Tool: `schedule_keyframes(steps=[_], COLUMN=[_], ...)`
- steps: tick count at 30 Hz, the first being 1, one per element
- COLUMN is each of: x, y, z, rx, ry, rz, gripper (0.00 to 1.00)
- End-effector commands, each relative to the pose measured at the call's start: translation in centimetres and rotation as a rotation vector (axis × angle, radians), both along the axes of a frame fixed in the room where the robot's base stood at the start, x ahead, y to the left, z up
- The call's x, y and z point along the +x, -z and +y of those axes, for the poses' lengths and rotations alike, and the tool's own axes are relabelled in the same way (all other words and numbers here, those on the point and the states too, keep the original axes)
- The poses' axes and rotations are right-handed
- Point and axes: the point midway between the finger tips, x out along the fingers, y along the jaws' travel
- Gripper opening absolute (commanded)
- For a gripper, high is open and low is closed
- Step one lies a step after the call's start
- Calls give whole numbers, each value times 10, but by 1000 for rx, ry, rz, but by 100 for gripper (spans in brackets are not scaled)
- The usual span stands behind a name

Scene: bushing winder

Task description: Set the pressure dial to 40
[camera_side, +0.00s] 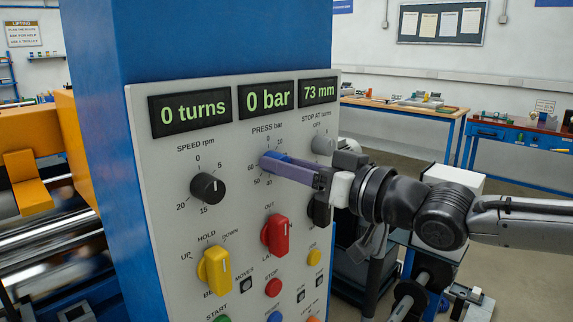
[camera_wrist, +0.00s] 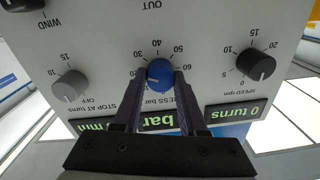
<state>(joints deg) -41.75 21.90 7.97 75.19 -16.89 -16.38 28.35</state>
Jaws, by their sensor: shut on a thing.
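The pressure dial is a blue round knob (camera_wrist: 160,73) under the "PRESS bar" label, and it also shows in the side view (camera_side: 267,160). My gripper (camera_wrist: 160,80) is shut on it, with one dark finger on each side. In the side view my gripper (camera_side: 283,167) reaches in from the right and hides part of the dial and its scale. The wrist view is upside down and shows scale marks 20 to 60 around the knob. I cannot clearly make out where its pointer stands. The pressure display (camera_side: 267,99) reads 0 bar.
A black speed knob (camera_side: 207,188) is left of the dial and a grey stop-at knob (camera_side: 323,145) is right, close to my gripper. A red lever knob (camera_side: 275,235) and a yellow one (camera_side: 215,270) stick out below.

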Motion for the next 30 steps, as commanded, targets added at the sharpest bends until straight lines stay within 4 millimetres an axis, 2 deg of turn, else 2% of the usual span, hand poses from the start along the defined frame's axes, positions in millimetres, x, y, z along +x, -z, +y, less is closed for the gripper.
schedule_keyframes(steps=[30], x=[1], y=[2], z=[-1], rx=[661], ry=[0], rz=[663], gripper=[0])
